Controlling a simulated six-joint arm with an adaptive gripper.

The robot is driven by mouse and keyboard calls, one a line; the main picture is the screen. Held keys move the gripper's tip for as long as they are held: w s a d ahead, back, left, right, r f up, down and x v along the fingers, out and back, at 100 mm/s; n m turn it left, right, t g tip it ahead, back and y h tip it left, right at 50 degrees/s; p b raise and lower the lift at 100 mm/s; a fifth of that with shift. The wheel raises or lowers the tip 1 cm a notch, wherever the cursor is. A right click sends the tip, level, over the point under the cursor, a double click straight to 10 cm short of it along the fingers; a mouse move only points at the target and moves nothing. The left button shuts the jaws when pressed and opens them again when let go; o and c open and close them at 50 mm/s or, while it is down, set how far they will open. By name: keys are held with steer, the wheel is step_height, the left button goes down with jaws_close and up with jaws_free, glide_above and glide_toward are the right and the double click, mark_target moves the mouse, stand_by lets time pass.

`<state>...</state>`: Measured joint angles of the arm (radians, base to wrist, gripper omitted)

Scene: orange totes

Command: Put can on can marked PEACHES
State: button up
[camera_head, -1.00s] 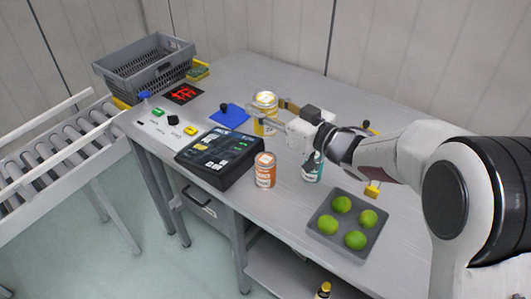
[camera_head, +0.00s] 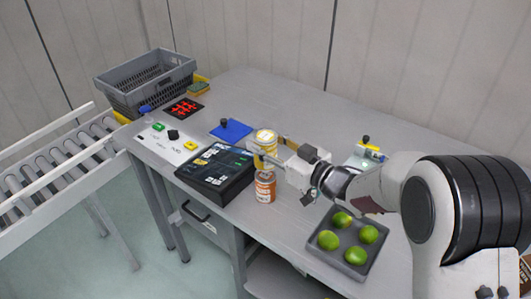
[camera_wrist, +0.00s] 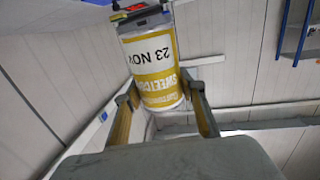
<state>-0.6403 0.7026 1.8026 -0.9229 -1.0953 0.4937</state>
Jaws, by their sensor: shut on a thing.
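My gripper (camera_head: 270,150) is shut on a yellow and white can (camera_head: 265,138). In the wrist view the can (camera_wrist: 151,62) shows SWEETCORN and 23 NOV between the two fingers. The held can is directly over an orange and white can (camera_head: 265,187) that stands upright on the table. The two overlap in the head view, and I cannot tell whether they touch. The orange can's label is too small to read, and its top is hidden behind the held can and a finger.
A black panel device (camera_head: 215,172) stands just left of the orange can. A grey tray (camera_head: 318,240) with several limes is at the right front. A blue pad (camera_head: 232,130) and a grey crate (camera_head: 120,85) lie farther back. The table's back middle is clear.

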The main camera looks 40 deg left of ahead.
steer(key=shift+f, duration=1.75)
steer(key=shift+f, duration=0.1)
steer(key=o, duration=1.4)
steer(key=shift+f, duration=0.1)
steer(key=shift+d, duration=0.1)
steer(key=d, duration=0.4)
steer(key=s+d, duration=0.1)
steer(key=d, duration=0.2)
steer(key=d+r, duration=0.1)
steer(key=d, duration=0.3)
steer(key=shift+s+d, duration=0.35)
